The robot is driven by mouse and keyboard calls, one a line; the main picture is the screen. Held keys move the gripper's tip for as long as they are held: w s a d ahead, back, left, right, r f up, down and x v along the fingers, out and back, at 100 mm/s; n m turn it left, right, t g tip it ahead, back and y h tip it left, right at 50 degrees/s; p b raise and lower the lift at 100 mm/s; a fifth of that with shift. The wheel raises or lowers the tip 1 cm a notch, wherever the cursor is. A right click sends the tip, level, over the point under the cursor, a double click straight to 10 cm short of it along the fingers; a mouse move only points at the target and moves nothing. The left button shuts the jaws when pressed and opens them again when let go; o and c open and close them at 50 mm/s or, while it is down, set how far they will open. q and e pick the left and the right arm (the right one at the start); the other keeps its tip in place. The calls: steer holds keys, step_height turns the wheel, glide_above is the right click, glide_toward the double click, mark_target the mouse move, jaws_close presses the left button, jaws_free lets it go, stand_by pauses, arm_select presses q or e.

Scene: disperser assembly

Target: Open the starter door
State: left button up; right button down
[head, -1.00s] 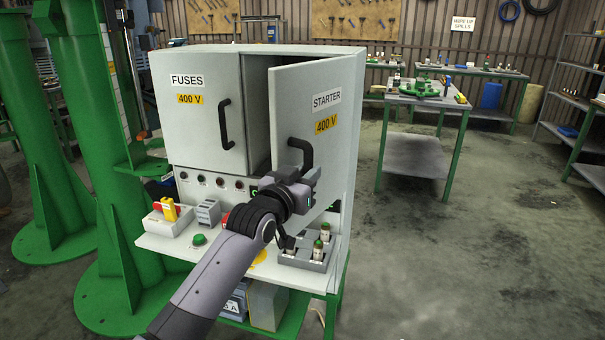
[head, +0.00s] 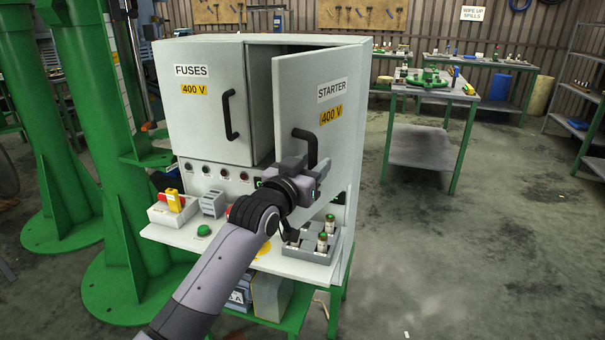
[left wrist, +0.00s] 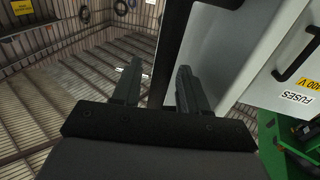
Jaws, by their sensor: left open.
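The starter door (head: 338,140) is a grey panel labelled STARTER 400 V. It stands partly open, swung outward, with a dark gap along its left edge. Its black handle (head: 312,145) shows above my left gripper (head: 319,168), which is at the handle's lower part. In the left wrist view the gripper (left wrist: 158,84) is open. A dark bar, apparently the handle (left wrist: 172,45), runs between or just beyond the fingers; I cannot tell if they touch it. My right gripper is not in view.
The fuses door (head: 205,130) on the left is shut. Below are a green button (head: 203,230), a red-and-yellow switch (head: 172,201) and a grey tray (head: 311,249) with small cylinders. Green columns stand left. The floor to the right is open before a green-legged table (head: 420,148).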

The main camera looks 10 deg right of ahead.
arm_select(q)
steer(key=v, duration=0.6)
steer(key=shift+r, duration=0.1)
stand_by(0.3)
